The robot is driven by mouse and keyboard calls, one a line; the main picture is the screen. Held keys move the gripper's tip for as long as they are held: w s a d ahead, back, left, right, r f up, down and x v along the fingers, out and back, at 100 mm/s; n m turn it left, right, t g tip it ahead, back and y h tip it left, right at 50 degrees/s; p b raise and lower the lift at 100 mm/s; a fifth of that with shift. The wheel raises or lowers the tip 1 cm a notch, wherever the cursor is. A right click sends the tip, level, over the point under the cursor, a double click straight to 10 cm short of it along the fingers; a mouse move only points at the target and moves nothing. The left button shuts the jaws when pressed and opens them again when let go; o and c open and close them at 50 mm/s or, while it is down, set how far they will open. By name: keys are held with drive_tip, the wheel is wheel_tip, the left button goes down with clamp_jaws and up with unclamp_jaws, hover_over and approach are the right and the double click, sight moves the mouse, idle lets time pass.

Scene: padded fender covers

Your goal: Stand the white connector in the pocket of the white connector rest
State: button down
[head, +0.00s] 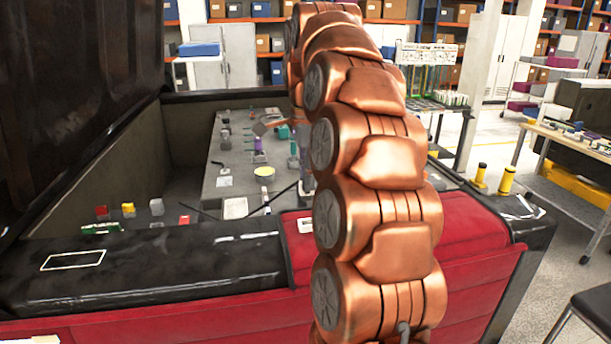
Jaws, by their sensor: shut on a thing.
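My copper arm rises through the middle of the view and bends down behind itself over the grey bench. My gripper and anything it holds are hidden behind the arm's front links; only a narrow grey part shows at their left edge, and I cannot tell what it is. I cannot pick out the white connector for certain.
The grey bench (205,190) carries several small grey, purple and teal pieces and a yellow disc (264,171). The black padded cover (200,265) and red padded cover (465,235) lie in front. A dark raised panel (70,90) stands at the left.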

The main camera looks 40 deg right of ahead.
sight(308, 199)
drive_tip(key=shift+d+r, duration=0.1)
drive_tip(key=shift+f+b, duration=1.9)
drive_tip(key=shift+f, duration=0.65)
drive_tip(key=shift+f+b, duration=0.95)
drive_tip(key=shift+f, duration=0.3)
drive_tip(key=c, duration=1)
unclamp_jaws()
drive_tip(key=shift+r, duration=0.1)
drive_tip(key=shift+o, duration=0.2)
